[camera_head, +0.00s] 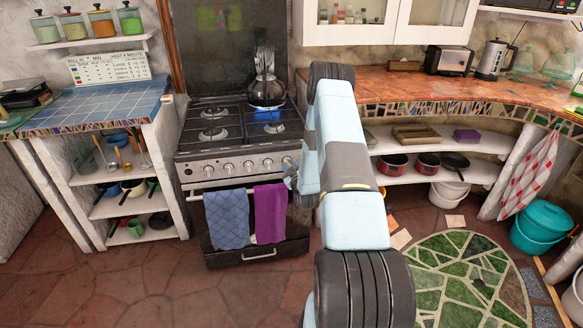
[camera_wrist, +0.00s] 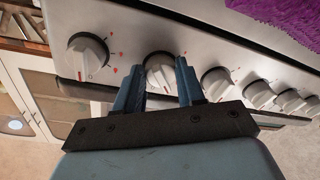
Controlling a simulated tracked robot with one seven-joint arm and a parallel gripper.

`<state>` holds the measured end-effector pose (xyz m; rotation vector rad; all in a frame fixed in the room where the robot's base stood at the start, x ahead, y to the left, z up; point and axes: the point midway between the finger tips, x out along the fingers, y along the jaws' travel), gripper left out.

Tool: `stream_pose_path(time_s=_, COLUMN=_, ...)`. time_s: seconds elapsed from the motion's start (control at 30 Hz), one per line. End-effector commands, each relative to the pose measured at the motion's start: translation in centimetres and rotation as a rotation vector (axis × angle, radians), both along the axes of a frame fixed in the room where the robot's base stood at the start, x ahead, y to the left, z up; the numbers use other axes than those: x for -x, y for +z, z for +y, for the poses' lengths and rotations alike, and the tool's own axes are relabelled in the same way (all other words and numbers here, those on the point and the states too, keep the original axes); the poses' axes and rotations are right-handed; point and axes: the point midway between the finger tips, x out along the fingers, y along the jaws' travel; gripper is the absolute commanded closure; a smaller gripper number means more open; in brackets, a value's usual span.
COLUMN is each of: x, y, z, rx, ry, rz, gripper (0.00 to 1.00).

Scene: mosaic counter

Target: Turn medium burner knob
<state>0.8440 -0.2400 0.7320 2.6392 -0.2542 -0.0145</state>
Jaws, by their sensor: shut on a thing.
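The stove's front panel (camera_head: 235,166) carries a row of light knobs with dark bases. In the wrist view my gripper (camera_wrist: 165,68) has its two blue fingers on either side of one white knob (camera_wrist: 160,74), closed on its grip. This is the second knob from the left in that view. A neighbouring knob (camera_wrist: 88,55) with red marks stands to its left, free. Another knob (camera_wrist: 215,82) stands close to its right. In the head view my gripper (camera_head: 291,176) is at the right end of the panel, and my arm hides part of the stove there.
A blue towel (camera_head: 228,218) and a purple towel (camera_head: 270,212) hang below the knobs. The floor (camera_head: 150,290) in front of the stove's left side is clear.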

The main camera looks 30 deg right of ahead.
Motion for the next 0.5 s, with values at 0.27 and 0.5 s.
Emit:
stream_pose_path(time_s=0.27, x=-0.16, y=-0.04, z=0.61, rx=-0.256, ry=0.009, rz=-0.075, gripper=0.92)
stream_pose_path(time_s=0.5, x=-0.20, y=-0.02, z=0.65, rx=-0.450, ry=0.008, rz=-0.132, gripper=0.92)
